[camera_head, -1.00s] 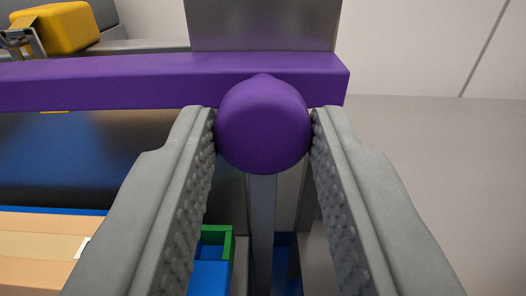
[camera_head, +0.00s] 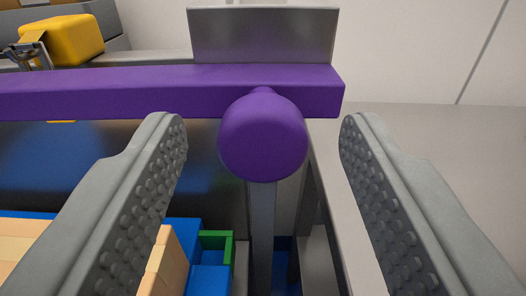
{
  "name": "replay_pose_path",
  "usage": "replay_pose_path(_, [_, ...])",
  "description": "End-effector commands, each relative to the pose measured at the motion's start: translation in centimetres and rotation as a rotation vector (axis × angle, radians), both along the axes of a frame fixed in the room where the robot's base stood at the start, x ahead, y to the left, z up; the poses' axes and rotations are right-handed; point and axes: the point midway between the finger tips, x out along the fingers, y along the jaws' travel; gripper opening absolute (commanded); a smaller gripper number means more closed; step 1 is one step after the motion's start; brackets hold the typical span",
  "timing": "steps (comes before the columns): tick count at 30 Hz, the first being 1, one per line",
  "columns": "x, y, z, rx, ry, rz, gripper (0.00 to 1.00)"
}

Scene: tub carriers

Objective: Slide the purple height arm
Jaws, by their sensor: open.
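The purple height arm (camera_head: 160,88) runs level across the upper part of the view, from the left edge to just right of the middle. A round purple knob (camera_head: 262,138) sticks out from its right end toward me. My gripper (camera_head: 263,130) is open, with one finger on each side of the knob. A clear gap shows between the knob and both fingers, so they do not touch it.
A grey metal plate (camera_head: 263,35) stands behind the arm's right end, and a grey post (camera_head: 262,235) runs below the knob. Blue, green and tan blocks (camera_head: 205,270) lie below at left. A yellow block (camera_head: 66,40) sits far left. The right side is bare.

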Motion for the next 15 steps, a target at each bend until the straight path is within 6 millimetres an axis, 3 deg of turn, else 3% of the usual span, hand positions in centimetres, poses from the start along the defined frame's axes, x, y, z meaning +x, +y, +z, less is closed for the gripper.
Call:
replay_pose_path(5, [-2.2, 0.0, 0.1, 0.0, -0.001, 0.0, 0.52])
replay_pose_path(15, [-8.5, 0.0, 0.0, 0.0, 0.0, 0.0, 0.52])
